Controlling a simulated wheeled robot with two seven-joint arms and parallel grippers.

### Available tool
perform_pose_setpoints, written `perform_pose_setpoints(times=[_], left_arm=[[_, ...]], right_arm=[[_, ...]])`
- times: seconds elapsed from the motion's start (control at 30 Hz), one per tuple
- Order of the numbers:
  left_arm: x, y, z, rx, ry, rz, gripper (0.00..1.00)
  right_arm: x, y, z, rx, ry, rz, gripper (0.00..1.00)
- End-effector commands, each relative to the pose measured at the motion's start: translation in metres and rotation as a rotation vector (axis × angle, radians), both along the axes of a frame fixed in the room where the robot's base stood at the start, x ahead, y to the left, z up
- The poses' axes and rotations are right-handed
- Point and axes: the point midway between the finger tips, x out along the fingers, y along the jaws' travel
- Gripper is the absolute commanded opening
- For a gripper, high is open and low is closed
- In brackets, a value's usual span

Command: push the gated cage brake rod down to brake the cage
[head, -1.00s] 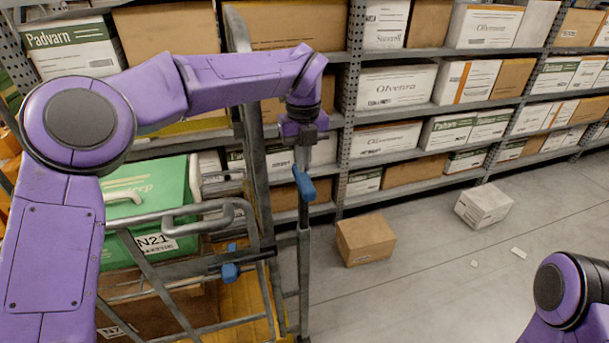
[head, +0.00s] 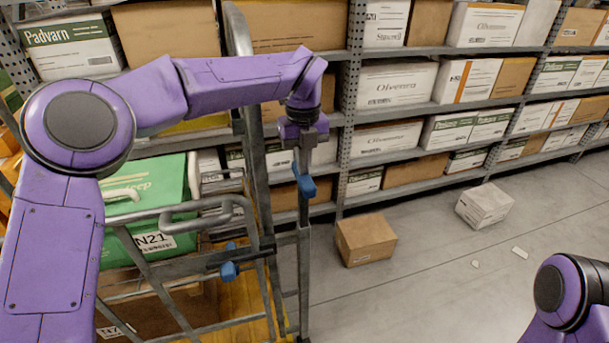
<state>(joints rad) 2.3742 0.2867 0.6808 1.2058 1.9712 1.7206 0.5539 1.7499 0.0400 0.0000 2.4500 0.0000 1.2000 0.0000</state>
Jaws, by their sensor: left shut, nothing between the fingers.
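The gated cage (head: 182,213) stands at the left with grey tube bars. Its brake rod (head: 304,270) is an upright grey bar at the cage's right corner, with a blue handle (head: 307,188) near the top. My left gripper (head: 303,172) points down with its fingers shut and empty, at the top of the blue handle. The tips overlap the handle in the picture; I cannot tell for certain whether they press on it. My right arm shows only in part at the lower right; its gripper is out of view.
A blue latch piece (head: 229,271) sits on the cage gate. A green crate (head: 150,192) is inside the cage. A brown box (head: 366,241) and a white box (head: 484,205) lie on the floor to the right. Racks of boxes stand behind.

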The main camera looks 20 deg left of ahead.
Motion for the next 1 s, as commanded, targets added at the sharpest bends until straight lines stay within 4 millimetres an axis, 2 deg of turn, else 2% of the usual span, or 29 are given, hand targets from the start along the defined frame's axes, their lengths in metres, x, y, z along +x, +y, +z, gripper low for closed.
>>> perform_pose_setpoints(times=[1.0], left_arm=[[0.0,0.0,-0.056,0.0,0.004,0.001,0.0]], right_arm=[[0.0,0.0,-0.043,0.0,0.0,0.0,0.0]])
